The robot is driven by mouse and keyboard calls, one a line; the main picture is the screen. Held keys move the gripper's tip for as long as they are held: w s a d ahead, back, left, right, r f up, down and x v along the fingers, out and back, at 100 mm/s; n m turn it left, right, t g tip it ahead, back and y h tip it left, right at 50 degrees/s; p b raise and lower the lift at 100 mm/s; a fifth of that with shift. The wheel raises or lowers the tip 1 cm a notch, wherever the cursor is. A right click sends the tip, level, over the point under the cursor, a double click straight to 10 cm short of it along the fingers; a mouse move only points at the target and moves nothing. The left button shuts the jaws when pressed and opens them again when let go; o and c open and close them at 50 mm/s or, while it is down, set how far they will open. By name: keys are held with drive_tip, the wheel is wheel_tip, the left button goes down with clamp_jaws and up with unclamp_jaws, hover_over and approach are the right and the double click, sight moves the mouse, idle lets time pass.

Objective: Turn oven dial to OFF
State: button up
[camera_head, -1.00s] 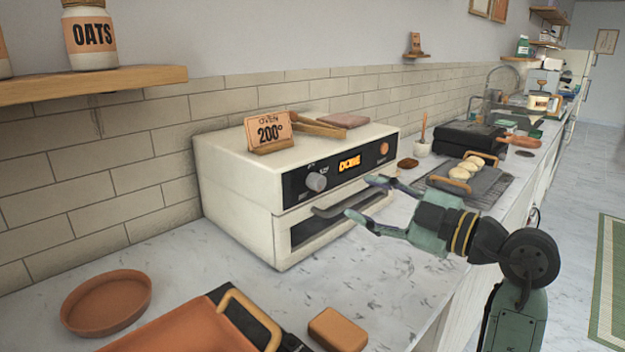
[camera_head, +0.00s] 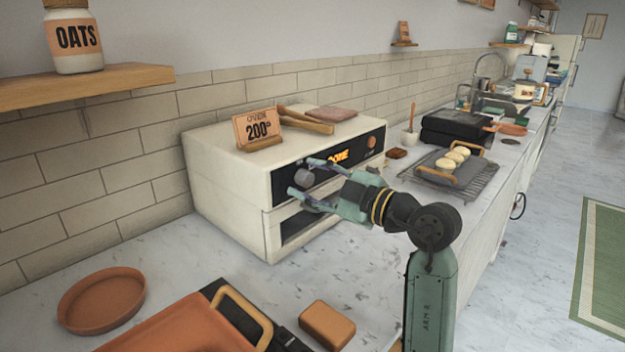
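The white oven (camera_head: 228,190) stands on the counter against the tiled wall. Its black front panel (camera_head: 352,158) has a lit orange display (camera_head: 340,156), partly covered by my gripper, and a round orange button (camera_head: 371,142) at the right. The grey dial (camera_head: 303,176) is at the left of the panel; its pointer setting is too small to read. My gripper (camera_head: 302,178) is open, its two fingers apart in front of the panel, one above and one below the dial's level in the picture. Nothing is between the fingers except possibly the dial; contact cannot be told.
A 200° sign (camera_head: 257,128) and wooden tongs (camera_head: 306,120) lie on the oven top. A tray with buns (camera_head: 447,172) is to the right. A terracotta dish (camera_head: 101,300), an orange tray (camera_head: 190,330) and a brown block (camera_head: 327,324) are in front.

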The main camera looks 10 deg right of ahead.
clamp_jaws()
idle(0.4)
